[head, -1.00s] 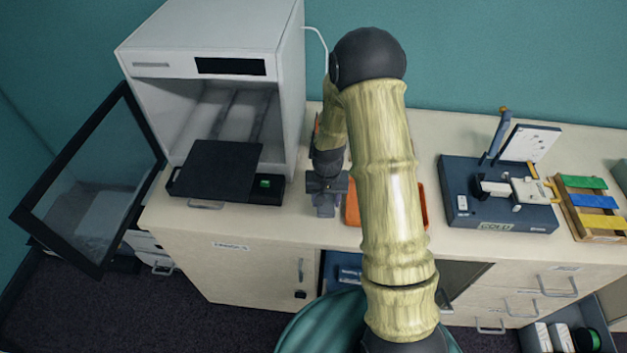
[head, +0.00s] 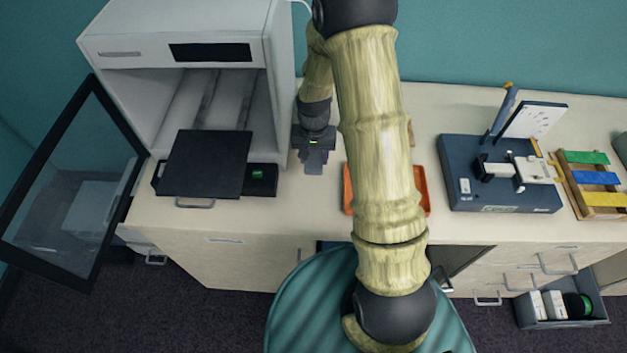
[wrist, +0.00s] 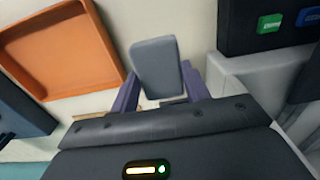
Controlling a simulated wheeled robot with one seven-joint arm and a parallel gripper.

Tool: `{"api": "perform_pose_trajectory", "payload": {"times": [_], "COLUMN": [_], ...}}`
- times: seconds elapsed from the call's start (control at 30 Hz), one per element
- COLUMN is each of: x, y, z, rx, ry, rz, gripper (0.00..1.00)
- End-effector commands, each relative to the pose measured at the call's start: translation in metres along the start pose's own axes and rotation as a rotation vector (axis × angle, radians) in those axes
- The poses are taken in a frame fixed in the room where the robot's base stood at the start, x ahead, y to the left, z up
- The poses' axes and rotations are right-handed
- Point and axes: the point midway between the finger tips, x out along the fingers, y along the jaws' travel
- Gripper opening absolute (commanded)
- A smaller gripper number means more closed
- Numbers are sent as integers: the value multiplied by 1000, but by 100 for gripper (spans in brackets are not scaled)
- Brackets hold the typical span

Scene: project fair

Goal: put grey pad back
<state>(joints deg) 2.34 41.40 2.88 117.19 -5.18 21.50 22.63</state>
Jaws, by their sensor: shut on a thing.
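A grey pad (wrist: 157,66), a small rounded block, is between the two fingers of my gripper (wrist: 160,90) in the wrist view. The fingers are shut on it. In the head view my gripper (head: 314,158) points down over the bench, between the white printer-like machine and the orange tray. The pad is hard to separate from the grey fingers there. I cannot tell whether it touches the bench top.
The white machine (head: 180,22) has its glass door (head: 72,180) swung open and a dark plate (head: 207,162) out front. The orange tray (wrist: 110,50) lies beside my gripper, partly behind my arm. A blue device (head: 455,165) and a coloured-bar rack (head: 595,200) stand right.

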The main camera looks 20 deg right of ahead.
Motion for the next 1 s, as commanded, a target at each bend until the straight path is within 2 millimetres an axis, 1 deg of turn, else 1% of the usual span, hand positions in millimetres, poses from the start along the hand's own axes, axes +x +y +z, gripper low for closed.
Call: {"api": "perform_pose_trajectory", "payload": {"times": [0.17,0.3,0.4,0.5,0.8,0.87,1.0], "x": [20,42,52,56,58,61,77], "y": [0,0,0,0,0,0,0], "z": [1,1,1,0,0,0,1], "rx": [0,1,-1,-1,0,-1,-1], "ry": [-6,-6,-3,0,-1,-2,-4], "rz": [2,2,1,1,1,1,1], "gripper": [25,25,25,25,25,25,25]}}
